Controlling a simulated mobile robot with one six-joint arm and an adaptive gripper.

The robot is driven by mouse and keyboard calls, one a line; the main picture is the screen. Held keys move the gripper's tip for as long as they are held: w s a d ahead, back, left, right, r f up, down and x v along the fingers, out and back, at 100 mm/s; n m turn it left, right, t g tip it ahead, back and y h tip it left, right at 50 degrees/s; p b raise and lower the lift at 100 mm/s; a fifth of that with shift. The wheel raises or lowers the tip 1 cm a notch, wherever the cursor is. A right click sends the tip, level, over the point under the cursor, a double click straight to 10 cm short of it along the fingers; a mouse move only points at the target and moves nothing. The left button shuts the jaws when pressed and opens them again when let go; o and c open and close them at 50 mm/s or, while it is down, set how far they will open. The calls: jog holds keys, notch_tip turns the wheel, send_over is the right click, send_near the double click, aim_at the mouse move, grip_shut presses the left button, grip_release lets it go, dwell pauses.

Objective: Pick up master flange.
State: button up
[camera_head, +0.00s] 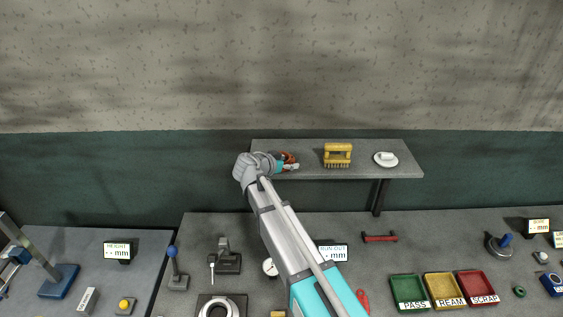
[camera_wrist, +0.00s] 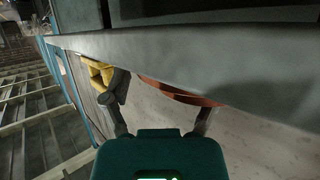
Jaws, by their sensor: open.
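A red-brown round part (camera_head: 289,156), which I take to be the master flange, sits at the left end of the wall shelf, partly hidden by my gripper (camera_head: 287,166). In the wrist view its curved rim (camera_wrist: 180,92) shows ahead of my gripper (camera_wrist: 162,100), near the right finger. The two fingers are apart, with nothing clearly held between them. I cannot tell whether a finger touches the part.
The grey shelf (camera_head: 300,174) also holds a yellow brush (camera_head: 338,154) and a white dish (camera_head: 386,159) to the right. The wall stands close behind. Below, the bench carries gauges, a red handle (camera_head: 380,238) and green (camera_head: 409,290), yellow and red trays.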

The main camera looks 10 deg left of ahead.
aim_at(288, 161)
jog(key=shift+c, duration=0.2)
grip_shut()
jog(key=shift+r, duration=0.2)
dwell(0.4)
notch_tip(288, 161, up, 10)
jog(key=p, duration=1)
jog(key=shift+f, duration=0.25)
